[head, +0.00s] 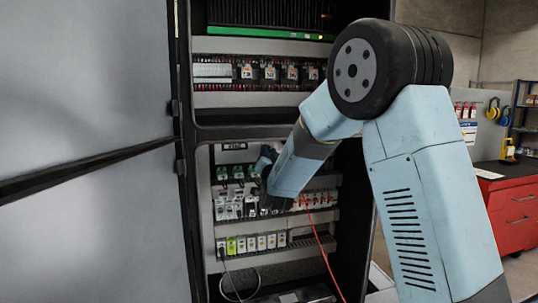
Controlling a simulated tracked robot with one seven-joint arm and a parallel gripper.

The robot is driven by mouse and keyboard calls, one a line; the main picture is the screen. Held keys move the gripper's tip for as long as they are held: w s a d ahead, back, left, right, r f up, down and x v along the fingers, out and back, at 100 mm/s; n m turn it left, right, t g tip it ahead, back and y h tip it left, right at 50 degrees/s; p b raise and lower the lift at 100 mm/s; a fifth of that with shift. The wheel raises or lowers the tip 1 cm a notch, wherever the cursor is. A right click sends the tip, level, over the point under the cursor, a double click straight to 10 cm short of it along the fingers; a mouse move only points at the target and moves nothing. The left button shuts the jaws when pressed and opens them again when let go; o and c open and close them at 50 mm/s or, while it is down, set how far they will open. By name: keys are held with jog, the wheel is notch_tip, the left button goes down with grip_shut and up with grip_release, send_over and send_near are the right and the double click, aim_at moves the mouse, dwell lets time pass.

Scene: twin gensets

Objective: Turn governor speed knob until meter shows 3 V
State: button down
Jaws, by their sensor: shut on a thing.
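My gripper (265,190) is at the component rows inside the open cabinet, largely hidden behind my forearm. Its dark fingers reach down among the white and grey modules. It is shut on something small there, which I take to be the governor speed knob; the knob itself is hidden. No meter reading can be made out. A small yellow device (508,150) stands on the red bench at the far right, too small to identify.
The open grey cabinet door (85,100) fills the left side. A red lead (320,245) and a grey lead (228,275) hang below the component rows. A red drawer cabinet (510,212) stands at right. My arm covers the cabinet's right side.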

jog(key=shift+d+f+n, duration=0.1)
jog(key=shift+f+n, duration=0.05)
jog(key=shift+n, duration=0.35)
jog(key=c, duration=1)
grip_release()
jog(key=shift+o, duration=0.2)
jog(key=v, duration=1.3)
jog(key=shift+s+f, duration=0.25)
jog(key=shift+s, duration=0.05)
jog(key=shift+d, duration=0.15)
